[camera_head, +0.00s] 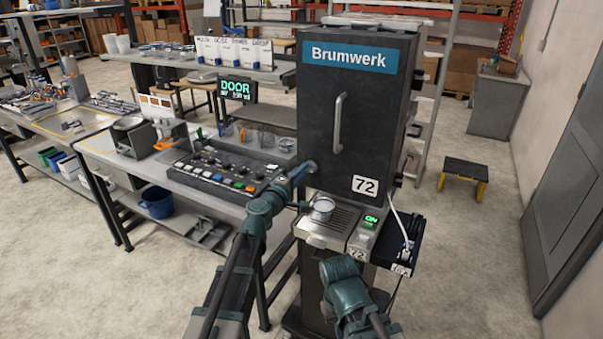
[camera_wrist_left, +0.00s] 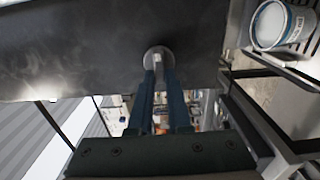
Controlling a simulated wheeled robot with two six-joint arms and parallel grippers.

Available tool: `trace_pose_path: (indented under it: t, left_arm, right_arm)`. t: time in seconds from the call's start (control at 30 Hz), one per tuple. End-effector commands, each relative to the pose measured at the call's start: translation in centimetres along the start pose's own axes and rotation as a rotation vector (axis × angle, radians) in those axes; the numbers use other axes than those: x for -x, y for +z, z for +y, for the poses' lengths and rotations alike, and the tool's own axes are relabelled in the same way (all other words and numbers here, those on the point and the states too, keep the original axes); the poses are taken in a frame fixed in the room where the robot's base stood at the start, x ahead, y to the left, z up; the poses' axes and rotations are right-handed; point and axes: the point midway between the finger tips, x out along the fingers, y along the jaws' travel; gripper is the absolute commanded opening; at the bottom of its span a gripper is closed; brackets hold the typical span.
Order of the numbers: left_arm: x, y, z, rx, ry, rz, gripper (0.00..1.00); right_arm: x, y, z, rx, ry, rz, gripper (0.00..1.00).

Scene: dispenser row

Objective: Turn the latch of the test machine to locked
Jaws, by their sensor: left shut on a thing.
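The test machine (camera_head: 355,130) is a tall dark cabinet with a blue "Brumwerk" sign, a vertical door handle and a "72" label. Its latch (camera_head: 311,166) is a small round grey fitting low on the left edge of the front. In the left wrist view the latch (camera_wrist_left: 157,58) is a round disc with a bar in its middle. My left gripper (camera_head: 304,172) is shut on the latch, its fingers (camera_wrist_left: 152,82) reaching onto the bar. The fingers partly hide the bar, so its exact angle is unclear. My right arm shows at bottom centre, but its gripper does not show.
A green "ON" display (camera_head: 370,221) is beside the grate. A button panel (camera_head: 225,172) lies on the bench at left. A "DOOR" display (camera_head: 238,89) stands behind it.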

Motion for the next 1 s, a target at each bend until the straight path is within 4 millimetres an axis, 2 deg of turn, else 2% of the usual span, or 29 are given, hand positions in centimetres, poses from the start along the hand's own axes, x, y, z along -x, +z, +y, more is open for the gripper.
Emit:
trace_pose_path:
  t: [0.4,0.43,0.57,0.87,1.0]
  left_arm:
    - [0.0,0.0,0.0,0.008,0.0,0.0,0.0]
    - [0.0,0.0,0.0,0.007,0.0,0.0,0.22]
    - [0.0,0.0,0.0,0.007,0.0,0.0,0.45]
    - [0.1,0.0,0.0,0.006,0.0,0.0,0.46]
    - [1.5,0.0,0.0,0.006,0.0,0.001,0.46]
  right_arm:
    - [0.0,0.0,0.0,0.0,0.0,0.0,0.0]
    - [0.0,0.0,0.0,0.0,0.0,0.0,0.0]
    - [0.0,0.0,0.0,0.0,0.0,0.0,0.0]
    - [0.0,0.0,0.0,0.0,0.0,0.0,0.0]
    - [0.0,0.0,0.0,0.0,0.0,0.0,0.0]
